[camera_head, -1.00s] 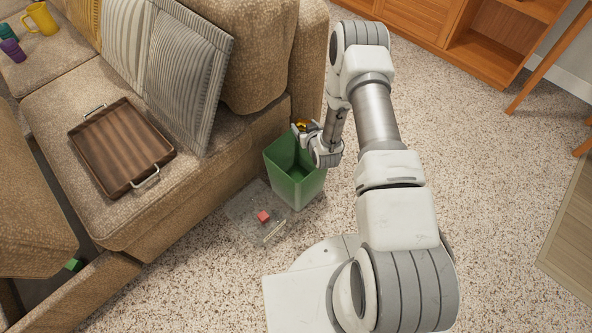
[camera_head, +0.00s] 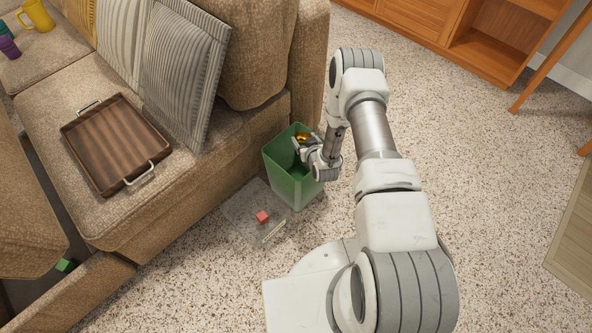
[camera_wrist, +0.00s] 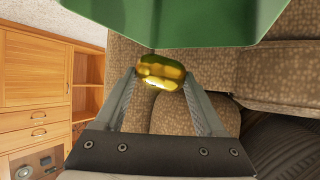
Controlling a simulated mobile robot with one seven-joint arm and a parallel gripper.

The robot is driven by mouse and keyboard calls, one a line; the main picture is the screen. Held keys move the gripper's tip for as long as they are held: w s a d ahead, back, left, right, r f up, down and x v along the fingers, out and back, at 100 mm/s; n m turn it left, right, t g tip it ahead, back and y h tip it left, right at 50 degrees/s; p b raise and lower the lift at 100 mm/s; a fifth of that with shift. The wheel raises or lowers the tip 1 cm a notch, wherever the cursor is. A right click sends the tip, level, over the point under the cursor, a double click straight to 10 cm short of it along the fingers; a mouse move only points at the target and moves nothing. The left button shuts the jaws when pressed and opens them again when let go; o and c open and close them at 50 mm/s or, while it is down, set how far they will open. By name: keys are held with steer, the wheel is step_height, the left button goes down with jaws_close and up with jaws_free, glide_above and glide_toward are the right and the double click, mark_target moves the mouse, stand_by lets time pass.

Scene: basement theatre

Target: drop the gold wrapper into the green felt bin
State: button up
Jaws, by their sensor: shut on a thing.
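The gold wrapper (camera_head: 302,138) is pinched between the fingertips of my gripper (camera_head: 300,144). It also shows in the wrist view as a shiny gold lump (camera_wrist: 160,72), between the two fingertips of my gripper (camera_wrist: 161,80). The green felt bin (camera_head: 296,186) stands upright on the floor beside the sofa. In the head view my gripper is at the bin's opening, near its right and back rim. In the wrist view the bin's green wall (camera_wrist: 180,22) crosses the top of the picture. The bin's bottom is hidden.
A brown sofa (camera_head: 190,190) stands left of the bin, with a wooden tray (camera_head: 115,142) and striped cushions (camera_head: 185,75) on it. A red block (camera_head: 262,216) lies on a grey mat (camera_head: 240,212) before the bin. A green block (camera_head: 65,265) lies lower left.

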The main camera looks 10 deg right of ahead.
steer(key=o, duration=1.2)
steer(key=shift+o, duration=0.2)
steer(key=shift+r, duration=0.1)
steer(key=p+v, duration=0.6)
steer(key=v, duration=1.1)
steer(key=shift+s, duration=0.2)
